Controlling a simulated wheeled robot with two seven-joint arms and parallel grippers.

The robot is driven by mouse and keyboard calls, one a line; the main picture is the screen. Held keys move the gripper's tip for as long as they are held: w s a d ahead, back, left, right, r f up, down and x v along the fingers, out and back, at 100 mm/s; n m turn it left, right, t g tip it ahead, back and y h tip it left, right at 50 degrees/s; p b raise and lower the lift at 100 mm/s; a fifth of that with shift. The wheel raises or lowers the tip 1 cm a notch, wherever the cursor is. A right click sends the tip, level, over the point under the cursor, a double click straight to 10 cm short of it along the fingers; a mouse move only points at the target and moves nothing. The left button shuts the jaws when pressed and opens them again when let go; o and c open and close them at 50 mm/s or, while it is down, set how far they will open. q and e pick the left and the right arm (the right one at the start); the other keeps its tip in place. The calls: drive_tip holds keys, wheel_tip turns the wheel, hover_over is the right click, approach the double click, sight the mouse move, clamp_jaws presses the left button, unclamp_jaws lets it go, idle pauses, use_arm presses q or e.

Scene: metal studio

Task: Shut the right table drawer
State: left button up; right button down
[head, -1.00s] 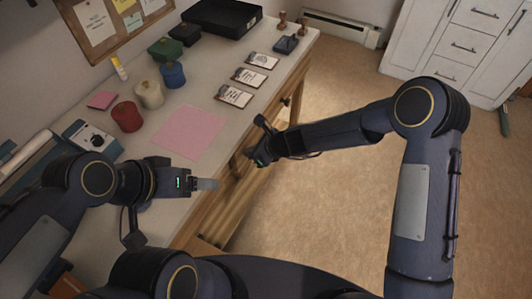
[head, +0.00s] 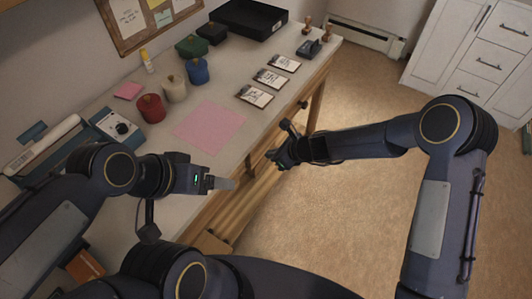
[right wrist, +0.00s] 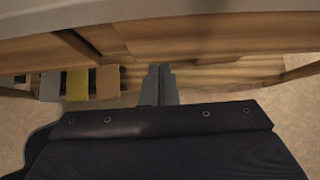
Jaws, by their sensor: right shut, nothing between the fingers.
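The worktable's wooden front runs diagonally in the head view, with a dark knob (head: 303,104) towards its far right end. In the right wrist view, a wooden front panel (right wrist: 210,42) lies just under the pale tabletop edge, with a dark gap to its left. I cannot tell how far the right drawer stands out. My right gripper (head: 273,157) is beside the table front, below tabletop height. Its fingers (right wrist: 160,72) are shut and empty, close to the wood; contact is unclear. My left gripper (head: 222,183) is over the table's front edge; its jaw opening is unclear.
The tabletop holds a pink sheet (head: 211,127), several cards, colored pots such as a red one (head: 151,108), and a black tray (head: 248,18). Wooden slats (head: 240,205) show below the tabletop. White cabinets (head: 480,45) stand at the back right. The floor (head: 330,220) right of the table is open.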

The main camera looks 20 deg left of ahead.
use_arm(q)
drive_tip(key=shift+s+d+r+p, duration=0.2)
drive_tip(key=shift+r+p, duration=0.4)
drive_tip(key=shift+r, duration=0.1)
use_arm(e)
drive_tip(key=v, duration=1)
drive_tip(key=shift+s+d, duration=0.2)
drive_tip(key=shift+d, duration=0.4)
drive_tip(key=s+d+r+n+t+p, duration=0.1)
drive_tip(key=s+d+r+n, duration=0.2)
drive_tip(key=d+r+n, duration=0.35)
drive_tip(key=s+d+r+n+t+p, duration=0.1)
drive_tip(key=s+d+r+n, duration=0.2)
drive_tip(key=d+r, duration=0.55)
use_arm(q)
wheel_tip(320, 180, up, 4)
drive_tip(key=shift+f+p, duration=0.15)
drive_tip(key=shift+p, duration=0.7)
use_arm(e)
drive_tip(key=s+d+r+n+h, duration=0.2)
drive_tip(key=s+d+n, duration=0.3)
drive_tip(key=s, duration=0.4)
drive_tip(key=s+d+r+n+t+h, duration=0.1)
drive_tip(key=s+d+r+n+h, duration=0.1)
drive_tip(key=s+d+n, duration=0.3)
drive_tip(key=s+d+r, duration=0.1)
drive_tip(key=s, duration=0.3)
drive_tip(key=shift+d+h, duration=0.4)
